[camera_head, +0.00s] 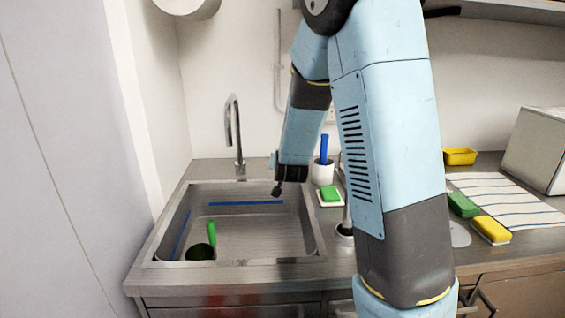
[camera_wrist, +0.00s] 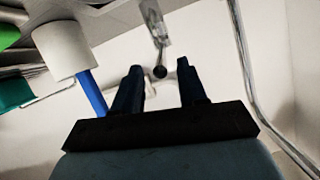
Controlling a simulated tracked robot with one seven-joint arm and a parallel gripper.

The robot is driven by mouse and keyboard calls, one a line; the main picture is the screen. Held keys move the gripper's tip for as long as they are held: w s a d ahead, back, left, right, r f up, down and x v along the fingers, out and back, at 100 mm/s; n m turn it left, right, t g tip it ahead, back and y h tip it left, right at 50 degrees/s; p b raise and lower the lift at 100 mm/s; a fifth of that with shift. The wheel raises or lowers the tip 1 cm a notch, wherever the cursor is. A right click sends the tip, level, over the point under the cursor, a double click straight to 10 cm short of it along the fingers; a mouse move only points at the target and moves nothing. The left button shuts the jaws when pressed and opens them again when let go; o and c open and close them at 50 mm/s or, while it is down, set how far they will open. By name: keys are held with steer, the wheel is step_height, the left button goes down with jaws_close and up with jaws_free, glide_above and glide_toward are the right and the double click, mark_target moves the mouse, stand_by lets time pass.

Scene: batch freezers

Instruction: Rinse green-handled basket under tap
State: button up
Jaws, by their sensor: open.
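The green-handled basket (camera_head: 200,252) sits in the front left corner of the sink (camera_head: 240,262). Its green handle (camera_head: 211,233) stands up, and its dark round bowl is partly hidden by the sink's front rim. The tap (camera_head: 238,150) rises behind the sink, with its spout curving over at the top. My gripper (camera_head: 276,190) is above the back right part of the sink, right of the tap and well away from the basket. In the wrist view my gripper (camera_wrist: 160,80) has its two fingers apart with nothing held between them. The basket is not seen there.
A white cup (camera_head: 323,173) with a blue-handled tool and a green sponge (camera_head: 330,194) stand right of the sink. The cup also shows in the wrist view (camera_wrist: 62,48).

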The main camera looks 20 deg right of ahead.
steer(key=shift+x, duration=2.35)
jaws_close()
